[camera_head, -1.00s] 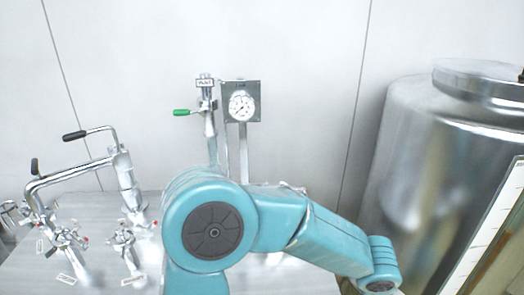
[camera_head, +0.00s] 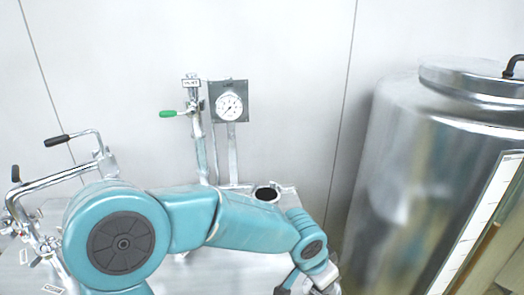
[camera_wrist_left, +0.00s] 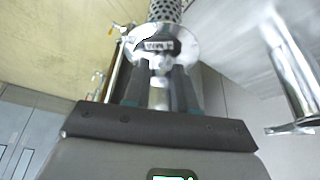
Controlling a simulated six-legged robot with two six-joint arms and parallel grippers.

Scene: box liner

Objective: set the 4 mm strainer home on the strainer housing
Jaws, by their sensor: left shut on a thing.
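The strainer shows in the left wrist view as a perforated metal tube (camera_wrist_left: 166,11) with a round flange (camera_wrist_left: 186,45) and a small dark label too blurred to read. My left gripper (camera_wrist_left: 160,88) is shut on its stem below the flange. In the head view the same gripper (camera_head: 305,286) is at the bottom edge, partly cut off. An open-topped metal cylinder with a dark mouth (camera_head: 266,193), which looks like the strainer housing, stands behind my left forearm, its lower part hidden. The strainer is apart from it. My right gripper is not in view.
A gauge (camera_head: 229,106) and a green-handled valve (camera_head: 193,108) stand behind the bench. Pipework with a black handle (camera_head: 57,141) is at the left. A large steel tank (camera_head: 420,190) fills the right. A bright metal pipe (camera_wrist_left: 290,70) is beside the gripper in the wrist view.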

